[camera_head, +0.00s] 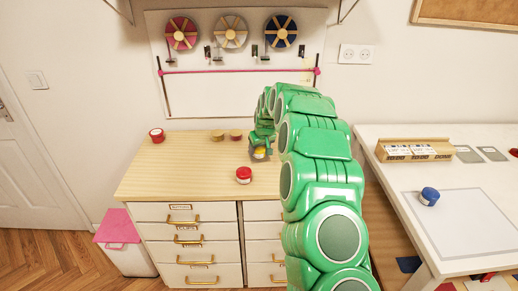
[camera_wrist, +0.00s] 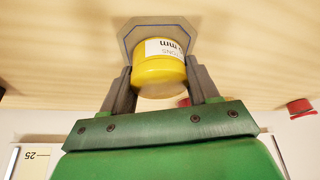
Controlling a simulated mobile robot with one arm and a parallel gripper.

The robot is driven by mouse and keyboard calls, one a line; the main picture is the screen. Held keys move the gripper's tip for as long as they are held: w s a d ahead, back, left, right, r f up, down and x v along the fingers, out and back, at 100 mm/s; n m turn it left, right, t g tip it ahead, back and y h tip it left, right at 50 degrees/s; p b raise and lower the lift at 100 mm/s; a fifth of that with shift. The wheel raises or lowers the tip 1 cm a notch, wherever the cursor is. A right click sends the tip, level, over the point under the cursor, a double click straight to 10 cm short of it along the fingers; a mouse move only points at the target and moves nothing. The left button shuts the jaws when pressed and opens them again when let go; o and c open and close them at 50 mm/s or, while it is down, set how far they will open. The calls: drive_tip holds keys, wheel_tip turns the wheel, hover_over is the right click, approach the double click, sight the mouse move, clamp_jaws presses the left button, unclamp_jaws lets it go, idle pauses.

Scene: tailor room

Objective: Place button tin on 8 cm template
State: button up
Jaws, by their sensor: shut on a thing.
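My gripper (camera_head: 260,150) is over the wooden cabinet top, and its fingers also show in the wrist view (camera_wrist: 162,85). It is shut on a yellow tin (camera_wrist: 160,70) with a white, partly readable label, which shows small in the head view (camera_head: 261,154). A grey octagonal template (camera_wrist: 133,33) with a blue outline lies on the wood directly behind the tin in the wrist view. The tin covers much of the template. I cannot tell whether the tin touches it. The template's size marking is not readable.
A red tin (camera_head: 244,175) stands near the cabinet's front edge, another red tin (camera_head: 157,136) at its back left. Two small brown round pieces (camera_head: 217,136) (camera_head: 236,135) lie at the back. A white table (camera_head: 400,175) at right holds a blue tin (camera_head: 429,196). The cabinet's left part is clear.

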drive_tip(key=o, duration=1.2)
drive_tip(key=v, duration=1.2)
drive_tip(key=shift+s, duration=0.15)
drive_tip(key=s+d+r+g, duration=0.1)
drive_tip(key=s+r, duration=0.2)
drive_tip(key=s, duration=0.6)
drive_tip(key=s+d+r+m+g, duration=0.15)
drive_tip(key=s+r, duration=0.25)
drive_tip(key=s, duration=0.5)
drive_tip(key=s+d+r, duration=0.1)
drive_tip(key=s+r, duration=0.2)
drive_tip(key=s, duration=0.7)
drive_tip(key=s+d+m+g+h, duration=0.1)
drive_tip(key=s+d, duration=0.2)
drive_tip(key=s, duration=1.3)
drive_tip(key=s+d+f+m+g, duration=0.1)
drive_tip(key=s+d+m+g, duration=0.1)
drive_tip(key=s, duration=1.4)
drive_tip(key=shift+s+d+f+h, duration=0.3)
drive_tip(key=shift+s+d+h, duration=0.1)
drive_tip(key=shift+d, duration=0.5)
